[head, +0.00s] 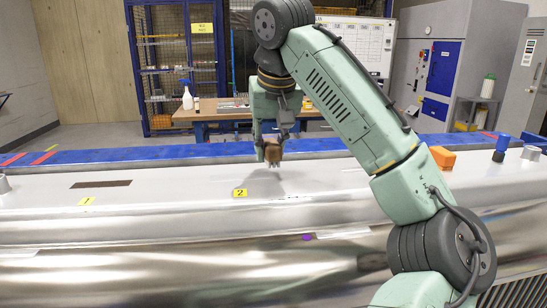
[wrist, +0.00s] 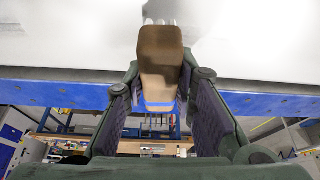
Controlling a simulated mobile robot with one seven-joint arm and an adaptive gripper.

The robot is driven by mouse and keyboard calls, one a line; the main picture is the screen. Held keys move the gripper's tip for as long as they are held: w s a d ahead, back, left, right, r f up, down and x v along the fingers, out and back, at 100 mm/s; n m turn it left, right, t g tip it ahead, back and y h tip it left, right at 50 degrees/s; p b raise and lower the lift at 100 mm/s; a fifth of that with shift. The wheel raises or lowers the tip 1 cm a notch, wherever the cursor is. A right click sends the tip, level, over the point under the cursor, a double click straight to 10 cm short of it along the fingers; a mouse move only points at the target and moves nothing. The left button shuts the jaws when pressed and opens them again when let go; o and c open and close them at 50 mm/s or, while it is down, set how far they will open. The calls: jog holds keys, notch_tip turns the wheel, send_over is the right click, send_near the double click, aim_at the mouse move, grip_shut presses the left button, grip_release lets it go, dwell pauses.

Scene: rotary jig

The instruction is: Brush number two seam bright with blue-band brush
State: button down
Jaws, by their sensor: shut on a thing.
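My gripper (head: 271,141) is shut on a brown wooden brush (head: 273,155), held bristles-down above the metal workpiece. The workpiece (head: 170,205) is a long, shiny metal body. A yellow tag marked 2 (head: 240,193) lies on it, just left of and below the brush. A blurred grey shadow lies beside this tag; I cannot make out the number two seam clearly. The brush appears apart from the surface.
A dark strip (head: 101,184) lies near the tag marked 1 (head: 87,201) at left. A blue rail (head: 120,156) runs behind the workpiece. An orange block (head: 442,156) and a blue-topped item (head: 501,148) stand at right. A bench (head: 210,115) with a spray bottle (head: 187,97) stands behind.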

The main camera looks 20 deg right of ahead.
jog(key=shift+d+r, duration=0.1)
jog(key=shift+r, duration=2.3)
